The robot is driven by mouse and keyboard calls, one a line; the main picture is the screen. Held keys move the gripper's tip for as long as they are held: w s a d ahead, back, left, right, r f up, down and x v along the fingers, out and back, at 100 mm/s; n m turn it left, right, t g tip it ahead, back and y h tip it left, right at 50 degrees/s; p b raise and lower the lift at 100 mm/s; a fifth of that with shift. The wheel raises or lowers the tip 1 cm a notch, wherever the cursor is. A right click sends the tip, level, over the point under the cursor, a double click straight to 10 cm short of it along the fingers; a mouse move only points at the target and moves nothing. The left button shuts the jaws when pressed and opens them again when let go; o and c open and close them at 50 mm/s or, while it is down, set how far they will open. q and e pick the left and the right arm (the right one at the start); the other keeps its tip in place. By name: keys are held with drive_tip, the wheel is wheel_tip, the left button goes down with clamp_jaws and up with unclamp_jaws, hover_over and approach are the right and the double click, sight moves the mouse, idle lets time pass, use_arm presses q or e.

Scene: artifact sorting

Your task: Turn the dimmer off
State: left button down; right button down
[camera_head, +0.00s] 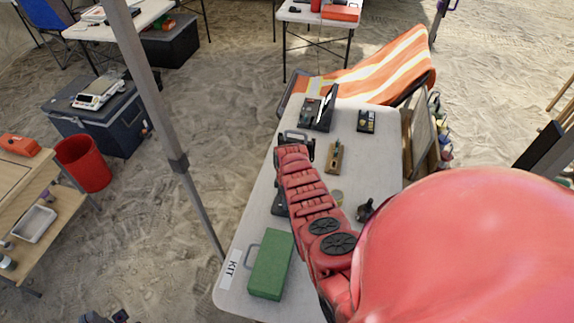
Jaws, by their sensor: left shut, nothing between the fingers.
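I cannot tell for sure which item is the dimmer. Small devices stand on the white table (385,150): a black box with yellowish parts (366,122), a wooden board with a small fitting on it (334,158), and a dark case with a raised lid (322,110). My red right arm reaches over the table from the lower right. Its gripper end, near the dark case, is mostly hidden by the forearm. My left gripper (105,318) is at the bottom left edge, cut off by the frame, shut and empty, well away from the table.
A green box (270,265) lies at the table's near left, beside a KIT label (232,268). A grey pole (160,115) stands left of the table. An orange striped lounger (385,68) is behind. A red bucket (84,164) stands at the left. Sand between is clear.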

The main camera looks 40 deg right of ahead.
drive_tip(key=shift+w+f+n, duration=0.1)
drive_tip(key=shift+n, duration=0.3)
drive_tip(key=n+b, duration=0.5)
drive_tip(key=b, duration=0.1)
drive_tip(key=shift+f, duration=0.2)
drive_tip(key=shift+r+n+b, duration=0.15)
drive_tip(key=shift+n+b, duration=0.65)
drive_tip(key=shift+b, duration=0.3)
drive_tip(key=shift+r+n+b, duration=0.15)
drive_tip(key=shift+n+b, duration=0.3)
drive_tip(key=shift+n, duration=0.05)
drive_tip(key=c, duration=0.6)
unclamp_jaws()
drive_tip(key=shift+r, duration=0.1)
